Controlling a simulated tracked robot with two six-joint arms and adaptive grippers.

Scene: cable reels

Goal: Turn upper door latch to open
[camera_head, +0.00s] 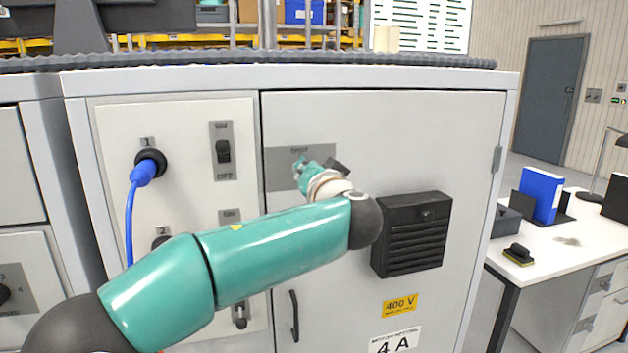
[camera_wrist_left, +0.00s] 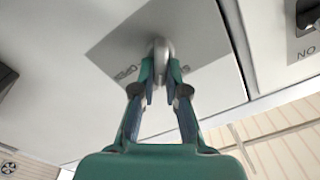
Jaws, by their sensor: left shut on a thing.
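The upper door latch sits on a darker grey plate (camera_head: 281,171) near the left edge of the grey cabinet door (camera_head: 400,135). My left gripper (camera_head: 303,166) is at this plate and hides most of the latch in the head view. In the left wrist view, the gripper (camera_wrist_left: 162,82) is shut on the latch (camera_wrist_left: 159,47), a rounded metal grip with a finger on either side. The lettering on the plate is partly covered. The door looks flush with its frame. My right gripper is not in view.
A black vent box (camera_head: 412,235) stands out from the door to the right of my left arm. On the left panel, a blue plug (camera_head: 145,172) has a hanging cable. A white desk (camera_head: 560,240) stands at right.

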